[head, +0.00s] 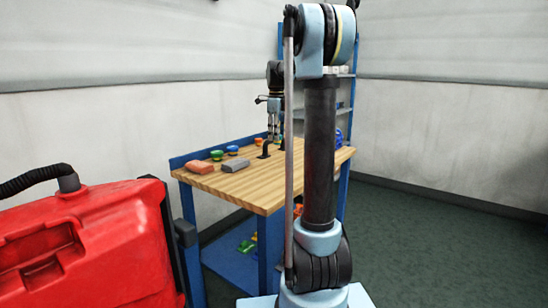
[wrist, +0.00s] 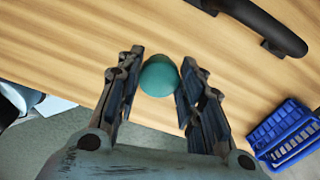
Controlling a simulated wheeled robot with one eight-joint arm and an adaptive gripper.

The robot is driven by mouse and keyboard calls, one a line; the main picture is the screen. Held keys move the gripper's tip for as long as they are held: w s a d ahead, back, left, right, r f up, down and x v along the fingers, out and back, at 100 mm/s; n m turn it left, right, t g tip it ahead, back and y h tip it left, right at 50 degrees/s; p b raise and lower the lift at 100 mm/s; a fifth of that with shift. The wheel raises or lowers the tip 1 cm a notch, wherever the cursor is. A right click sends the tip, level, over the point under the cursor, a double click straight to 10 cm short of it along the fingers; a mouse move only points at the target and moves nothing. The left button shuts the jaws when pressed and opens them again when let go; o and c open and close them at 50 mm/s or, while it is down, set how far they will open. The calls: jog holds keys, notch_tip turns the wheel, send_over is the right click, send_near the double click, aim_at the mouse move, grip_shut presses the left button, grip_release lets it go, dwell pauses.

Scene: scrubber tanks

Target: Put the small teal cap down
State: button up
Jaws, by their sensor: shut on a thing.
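The small teal cap (wrist: 160,76) is round and smooth and sits between the fingertips of my gripper (wrist: 161,60) in the wrist view. My gripper is shut on it, with one finger on each side. Wooden tabletop shows behind the cap; I cannot tell how high above it the cap is. In the head view my gripper (head: 273,130) points down over the far part of the wooden workbench (head: 255,187). The cap cannot be made out there.
A brown-red block (head: 199,167), a grey block (head: 236,165) and small green and orange pieces (head: 217,155) lie on the bench's left part. A black handle (head: 265,150) stands near my gripper. A blue basket (wrist: 288,133) shows beyond the bench edge. A red tank (head: 90,245) stands left.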

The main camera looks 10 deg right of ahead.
notch_tip(320, 180, down, 4)
jog(key=shift+f, duration=2.4)
jog(key=shift+f, duration=0.1)
jog(key=o, duration=0.9)
jog(key=shift+c, duration=0.2)
notch_tip(320, 180, up, 12)
jog(key=shift+r, duration=0.1)
